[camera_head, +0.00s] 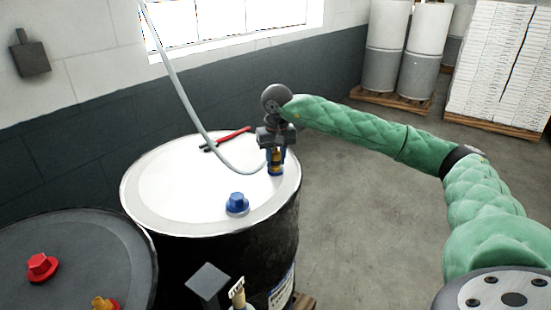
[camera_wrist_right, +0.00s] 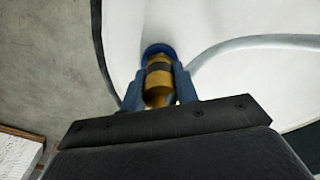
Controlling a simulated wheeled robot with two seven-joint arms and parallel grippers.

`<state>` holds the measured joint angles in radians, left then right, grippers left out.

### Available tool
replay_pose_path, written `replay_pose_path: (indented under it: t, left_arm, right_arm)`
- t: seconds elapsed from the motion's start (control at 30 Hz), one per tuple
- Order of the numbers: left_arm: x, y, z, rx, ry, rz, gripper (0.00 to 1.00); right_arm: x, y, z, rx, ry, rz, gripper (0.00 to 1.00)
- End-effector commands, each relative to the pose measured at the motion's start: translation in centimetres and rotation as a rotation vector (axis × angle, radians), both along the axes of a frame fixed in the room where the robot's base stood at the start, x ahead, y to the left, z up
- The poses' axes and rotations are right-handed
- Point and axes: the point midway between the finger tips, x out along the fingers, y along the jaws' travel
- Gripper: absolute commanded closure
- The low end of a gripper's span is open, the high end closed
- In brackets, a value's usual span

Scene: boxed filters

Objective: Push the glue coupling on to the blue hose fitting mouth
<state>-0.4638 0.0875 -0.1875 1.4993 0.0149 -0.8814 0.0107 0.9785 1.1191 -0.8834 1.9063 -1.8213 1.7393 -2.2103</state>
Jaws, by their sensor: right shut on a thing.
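My right gripper (camera_head: 276,158) is upright over the right edge of the white drum top, its fingers pointing down. It is shut on a brass-coloured coupling (camera_wrist_right: 158,82) with a dark band, which sits between its two blue-grey fingers. A blue fitting (camera_wrist_right: 157,49) shows as a ring at the coupling's far end; its base shows on the drum top (camera_head: 276,172). The coupling is in line with the fitting and looks close to or touching it; I cannot tell how far it is on. A grey hose (camera_head: 186,95) runs down to the gripper. My left gripper is not in view.
A second blue fitting (camera_head: 237,204) and a red-handled tool (camera_head: 228,138) are on the white drum (camera_head: 160,185). A dark drum (camera_head: 60,240) with a red cap (camera_head: 41,267) stands at left. A wooden handle (camera_head: 238,292) shows at the bottom.

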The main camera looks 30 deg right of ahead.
Motion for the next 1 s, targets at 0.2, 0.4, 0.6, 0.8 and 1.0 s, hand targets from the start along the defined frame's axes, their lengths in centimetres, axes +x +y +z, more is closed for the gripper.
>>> replay_pose_path:
  t: [0.2, 0.4, 0.6, 0.8, 1.0]
  left_arm:
    - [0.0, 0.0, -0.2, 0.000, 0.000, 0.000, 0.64]
    - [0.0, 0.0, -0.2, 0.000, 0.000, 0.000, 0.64]
    - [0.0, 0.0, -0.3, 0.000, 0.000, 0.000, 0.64]
    - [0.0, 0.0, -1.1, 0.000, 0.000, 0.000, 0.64]
    - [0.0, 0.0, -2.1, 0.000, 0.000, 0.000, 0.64]
  right_arm:
    - [0.0, 0.0, -0.3, 0.000, 0.001, 0.000, 0.60]
    - [0.0, 0.0, -0.3, 0.000, 0.001, 0.000, 0.44]
    - [0.0, 0.0, -0.1, 0.000, 0.000, 0.000, 0.44]
    - [-0.1, 0.1, 1.8, 0.000, -0.002, 0.000, 0.44]
    - [-0.3, 0.1, 4.9, 0.000, -0.002, 0.000, 0.44]
